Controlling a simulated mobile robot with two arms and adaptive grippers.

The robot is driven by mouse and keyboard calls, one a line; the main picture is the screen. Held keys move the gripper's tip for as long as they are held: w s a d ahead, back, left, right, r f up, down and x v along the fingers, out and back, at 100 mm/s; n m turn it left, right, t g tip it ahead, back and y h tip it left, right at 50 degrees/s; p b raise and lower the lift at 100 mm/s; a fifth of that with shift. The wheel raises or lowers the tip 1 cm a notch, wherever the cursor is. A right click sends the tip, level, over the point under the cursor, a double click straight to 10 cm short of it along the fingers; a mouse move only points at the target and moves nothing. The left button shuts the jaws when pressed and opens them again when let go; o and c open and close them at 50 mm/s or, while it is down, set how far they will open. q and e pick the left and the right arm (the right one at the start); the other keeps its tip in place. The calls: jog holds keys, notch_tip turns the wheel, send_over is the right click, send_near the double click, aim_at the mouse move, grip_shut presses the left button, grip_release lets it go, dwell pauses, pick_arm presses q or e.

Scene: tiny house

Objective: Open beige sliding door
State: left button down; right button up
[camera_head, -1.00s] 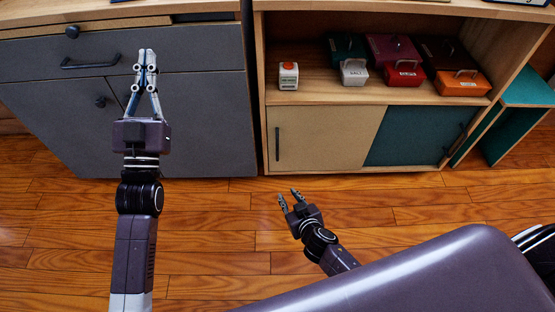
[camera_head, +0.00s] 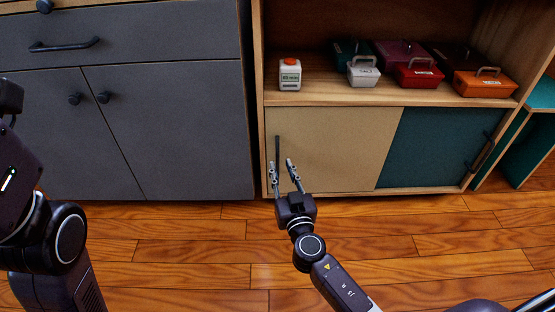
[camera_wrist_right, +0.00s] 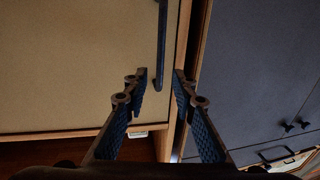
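The beige sliding door (camera_head: 335,145) is the left panel of the low wooden cabinet, and it is shut. Its dark vertical bar handle (camera_head: 278,150) is near its left edge. In the right wrist view the handle (camera_wrist_right: 162,45) lies beyond the fingertips, in line with the gap between them. My right gripper (camera_head: 281,167) is open and empty in front of the door's lower left part, by the lower end of the handle. It also shows open in the right wrist view (camera_wrist_right: 160,75). Only part of my left arm shows at the left; its fingers are out of view.
A teal door panel (camera_head: 435,148) with its own handle is at the right. Above, the shelf (camera_head: 320,95) holds a small white-and-orange box (camera_head: 289,74) and several coloured boxes. A grey cabinet (camera_head: 180,140) stands left. The wooden floor (camera_head: 200,250) in front is clear.

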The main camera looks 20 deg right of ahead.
aim_at(278, 157)
jog(key=w, duration=0.6)
jog(key=shift+d, duration=0.25)
grip_shut()
